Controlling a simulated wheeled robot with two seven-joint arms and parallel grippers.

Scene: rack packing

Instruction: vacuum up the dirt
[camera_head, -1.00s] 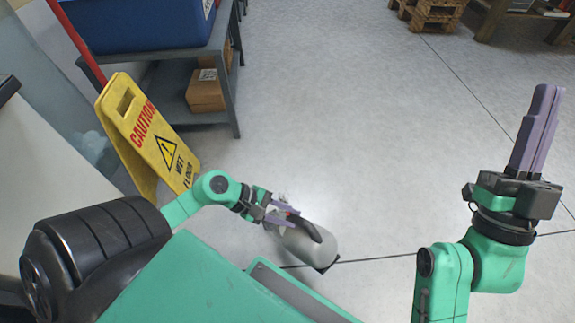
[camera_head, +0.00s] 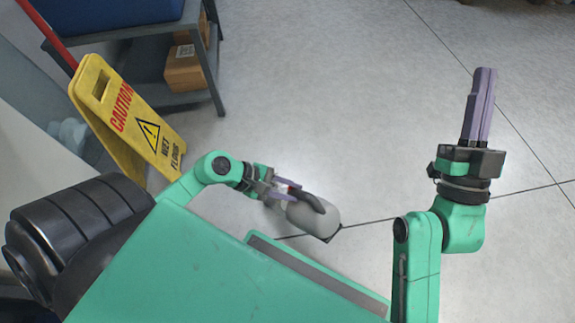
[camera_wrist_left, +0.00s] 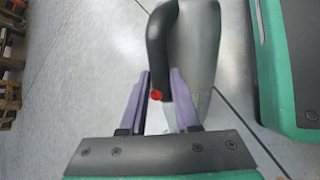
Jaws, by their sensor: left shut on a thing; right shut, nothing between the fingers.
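A grey handheld vacuum (camera_head: 318,217) with a black handle and a red button is held low over the floor in the head view. My left gripper (camera_head: 282,190) is shut on its handle. In the left wrist view the vacuum (camera_wrist_left: 196,45) extends away from the purple fingers of my left gripper (camera_wrist_left: 160,90), with the red button between them. My right gripper (camera_head: 482,75) is shut and empty, its purple fingers pointing up the picture, at the right. I can make out no dirt on the visible floor.
A yellow wet floor sign (camera_head: 125,115) stands at the left beside a grey shelf cart (camera_head: 213,80) holding cardboard boxes (camera_head: 184,70) and a blue bin (camera_head: 105,18). The grey floor (camera_head: 330,100) in the middle is clear.

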